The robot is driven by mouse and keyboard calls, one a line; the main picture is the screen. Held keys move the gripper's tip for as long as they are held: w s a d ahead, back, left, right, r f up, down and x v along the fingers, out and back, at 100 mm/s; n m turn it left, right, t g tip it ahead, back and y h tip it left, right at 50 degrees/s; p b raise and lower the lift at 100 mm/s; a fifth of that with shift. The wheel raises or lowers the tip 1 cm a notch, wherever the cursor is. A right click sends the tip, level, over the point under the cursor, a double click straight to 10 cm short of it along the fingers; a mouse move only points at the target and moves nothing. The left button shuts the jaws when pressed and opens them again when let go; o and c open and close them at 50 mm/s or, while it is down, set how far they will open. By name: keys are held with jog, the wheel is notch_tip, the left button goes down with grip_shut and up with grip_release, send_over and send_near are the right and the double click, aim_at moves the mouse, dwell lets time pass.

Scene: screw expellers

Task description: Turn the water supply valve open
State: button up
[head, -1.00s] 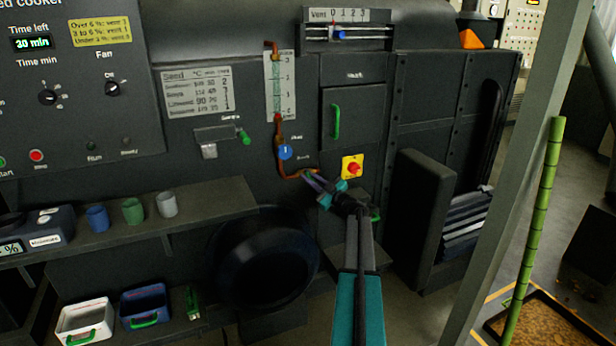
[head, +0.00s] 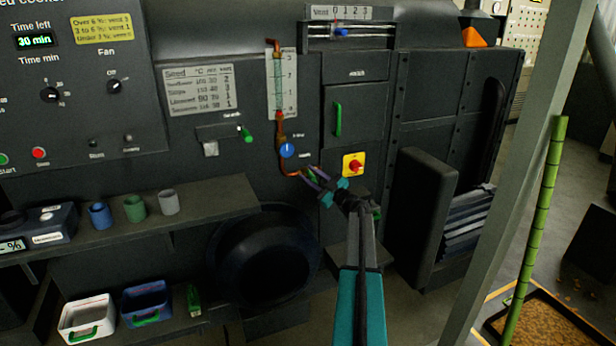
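A copper water pipe (head: 279,132) runs down the dark cooker front below a sight gauge (head: 281,85). A round blue knob (head: 287,150) sits on the pipe, with small blurred labels beside it. The pipe bends right at its lower end. My gripper (head: 309,175) is at that end, below and right of the blue knob. Its two thin purple-grey fingers are parted, with a small green piece showing between them, possibly a valve handle. The fingers hide part of it, and I cannot tell whether they touch it.
A red knob on a yellow plate (head: 353,165) is close to the right of my gripper. A door with a green handle (head: 338,119) is above. A shelf with cups (head: 215,203) and a black round opening (head: 265,265) lie left and below. A grey post (head: 515,150) stands right.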

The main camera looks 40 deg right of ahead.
jog(key=v, duration=1.3)
jog(key=shift+s, duration=0.35)
jog(key=shift+f, duration=0.1)
grip_shut()
jog(key=a+f+n+g+h+b, duration=0.3)
jog(key=a+n+h, duration=0.4)
jog(key=n, duration=0.6)
jog(key=shift+w+a+g+b, duration=0.3)
jog(key=shift+a+b, duration=0.2)
jog(key=shift+a, duration=0.4)
jog(key=shift+f, duration=0.2)
